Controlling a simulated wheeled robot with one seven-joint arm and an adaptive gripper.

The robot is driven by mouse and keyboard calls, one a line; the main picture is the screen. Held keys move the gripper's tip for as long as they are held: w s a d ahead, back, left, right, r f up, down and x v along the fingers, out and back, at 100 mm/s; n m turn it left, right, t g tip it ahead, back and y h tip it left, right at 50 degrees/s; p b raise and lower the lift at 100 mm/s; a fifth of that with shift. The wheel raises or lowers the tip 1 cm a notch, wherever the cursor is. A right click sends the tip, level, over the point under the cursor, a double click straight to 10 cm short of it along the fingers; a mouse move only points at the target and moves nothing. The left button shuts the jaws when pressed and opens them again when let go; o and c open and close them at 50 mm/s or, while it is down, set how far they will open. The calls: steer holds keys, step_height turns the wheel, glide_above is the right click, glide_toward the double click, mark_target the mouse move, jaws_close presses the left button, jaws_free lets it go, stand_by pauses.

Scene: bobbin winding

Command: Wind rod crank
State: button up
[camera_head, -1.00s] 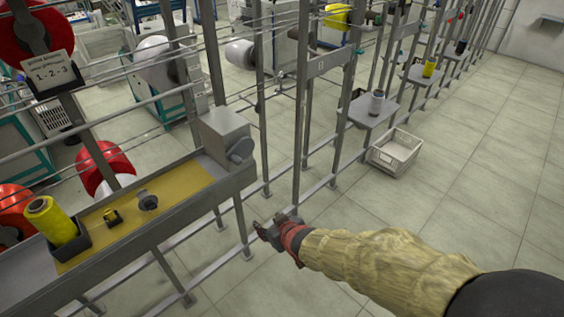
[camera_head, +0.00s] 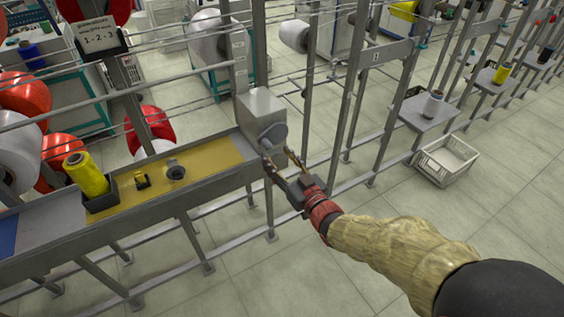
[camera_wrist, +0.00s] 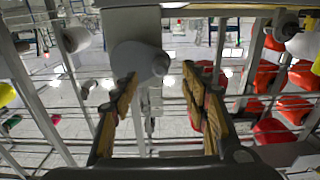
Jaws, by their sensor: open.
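The grey winder box (camera_head: 261,108) stands at the right end of the yellow-topped bench strip. Its round grey crank disc (camera_head: 274,136) faces the front right. In the wrist view the crank disc (camera_wrist: 132,58) is ahead of my gripper (camera_wrist: 160,78), left of centre, with a round knob (camera_wrist: 160,64) at its right edge. The knob shows between the two fingertips in that picture; I cannot tell the remaining distance. In the head view my gripper (camera_head: 277,157) is open and empty, just below the crank disc. A small dark spindle piece (camera_head: 175,172) stands on the yellow strip.
A yellow spool (camera_head: 87,175) stands in a dark holder on the bench, beside a small yellow bobbin (camera_head: 141,181). Metal posts (camera_head: 345,95) and rails stand close right of the winder.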

mark_target(270, 148)
steer(key=shift+x, duration=2.3)
steer(key=shift+w+b, duration=0.1)
steer(key=shift+b, duration=0.4)
steer(key=c, duration=0.5)
